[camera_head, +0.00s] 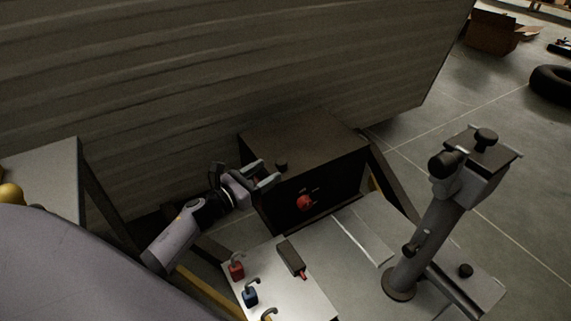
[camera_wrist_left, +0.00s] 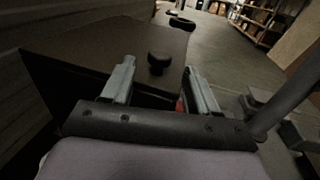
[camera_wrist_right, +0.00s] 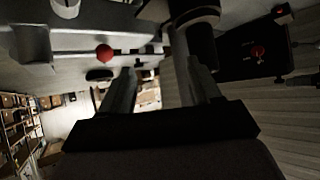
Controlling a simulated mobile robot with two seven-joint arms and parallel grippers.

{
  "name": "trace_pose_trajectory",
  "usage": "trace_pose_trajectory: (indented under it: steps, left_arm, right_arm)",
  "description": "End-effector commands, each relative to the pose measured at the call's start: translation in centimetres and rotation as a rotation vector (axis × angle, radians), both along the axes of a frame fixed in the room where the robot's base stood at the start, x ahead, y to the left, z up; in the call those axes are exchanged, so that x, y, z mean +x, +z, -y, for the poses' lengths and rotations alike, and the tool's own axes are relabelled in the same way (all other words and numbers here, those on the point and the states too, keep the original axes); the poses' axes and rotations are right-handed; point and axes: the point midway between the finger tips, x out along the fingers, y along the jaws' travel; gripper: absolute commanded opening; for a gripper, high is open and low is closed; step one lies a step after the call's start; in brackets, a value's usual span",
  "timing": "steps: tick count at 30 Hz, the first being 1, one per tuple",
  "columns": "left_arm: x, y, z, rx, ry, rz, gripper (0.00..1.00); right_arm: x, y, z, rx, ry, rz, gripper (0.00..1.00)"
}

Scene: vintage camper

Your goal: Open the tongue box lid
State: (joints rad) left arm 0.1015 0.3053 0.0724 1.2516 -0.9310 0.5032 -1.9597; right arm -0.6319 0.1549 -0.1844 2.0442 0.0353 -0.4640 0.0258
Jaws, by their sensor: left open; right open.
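The dark tongue box (camera_head: 335,190) stands against the camper wall. Its brown lid (camera_head: 310,135) lies flat and shut on top, with a black knob (camera_head: 281,166) at its near edge. A red round latch (camera_head: 304,202) is on the front face. My left gripper (camera_head: 268,178) is open at the lid's near left edge, beside the knob. In the left wrist view, the knob (camera_wrist_left: 159,62) shows between and beyond the open fingers, apart from them. My right gripper (camera_wrist_right: 160,68) is open and empty, seen only in its wrist view. The box front (camera_wrist_right: 240,55) appears there beyond its fingers.
A grey post (camera_head: 425,235) with black handles stands right of the box. A pale plate (camera_head: 290,285) in front carries red and blue padlocks and a dark tool (camera_head: 291,258). A tire (camera_head: 552,82) lies far right.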

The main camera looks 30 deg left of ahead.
Motion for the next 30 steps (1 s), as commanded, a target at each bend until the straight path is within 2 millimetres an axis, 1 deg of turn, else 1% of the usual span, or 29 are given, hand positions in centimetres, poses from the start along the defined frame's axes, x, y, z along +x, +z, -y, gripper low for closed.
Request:
trace_pose_trajectory:
  steps: [6,12,18,26,29,30]
  left_arm:
    - [2.9,0.1,0.9,-0.005,0.001,0.002,0.59]
    - [4.9,0.0,1.6,-0.005,0.001,0.0,0.59]
    - [5.8,0.0,1.9,-0.005,0.001,-0.002,0.59]
    - [5.9,0.1,1.9,-0.005,0.001,-0.001,0.59]
    - [5.9,0.1,1.9,-0.005,0.001,-0.001,0.3]
    - [5.9,0.1,1.9,-0.005,0.001,-0.001,0.17]
  right_arm:
    - [0.0,-0.3,0.0,0.0,0.0,0.0,0.62]
    - [0.0,-0.6,0.0,0.0,0.0,0.0,0.62]
    - [-0.1,-0.8,-0.1,0.002,-0.002,-0.001,0.62]
    - [-0.3,-0.9,-0.1,0.004,-0.003,-0.006,0.62]
    - [-0.3,-0.9,-0.1,0.003,-0.003,-0.007,0.62]
    - [-0.3,-0.9,-0.1,0.003,-0.003,-0.007,0.62]
